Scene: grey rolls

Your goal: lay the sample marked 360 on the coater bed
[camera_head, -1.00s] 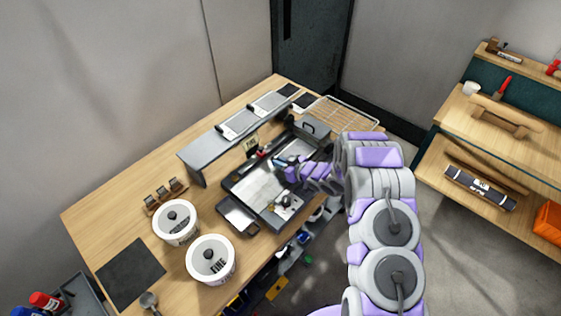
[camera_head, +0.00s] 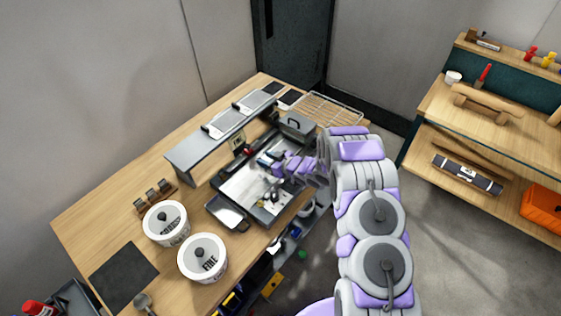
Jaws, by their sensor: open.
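The coater (camera_head: 270,205) stands near the middle of the wooden bench, with a pale flat bed (camera_head: 244,187) in a dark frame. My gripper (camera_head: 262,160) is open over the coater's far part, small and partly lost among dark parts. I cannot tell its height above the bed, and I see nothing clearly between its fingers. Flat grey samples (camera_head: 222,124) lie on the raised grey shelf (camera_head: 190,150) behind the coater. Darker flat pieces (camera_head: 290,98) lie at the shelf's far end. No mark 360 is readable on any of them.
Two white lidded tubs (camera_head: 203,258), a black mat (camera_head: 124,275) and a small metal tray (camera_head: 228,212) are on the near bench. A wire rack (camera_head: 333,108) lies at the far corner. A wooden shelf unit (camera_head: 480,115) stands right, across open floor.

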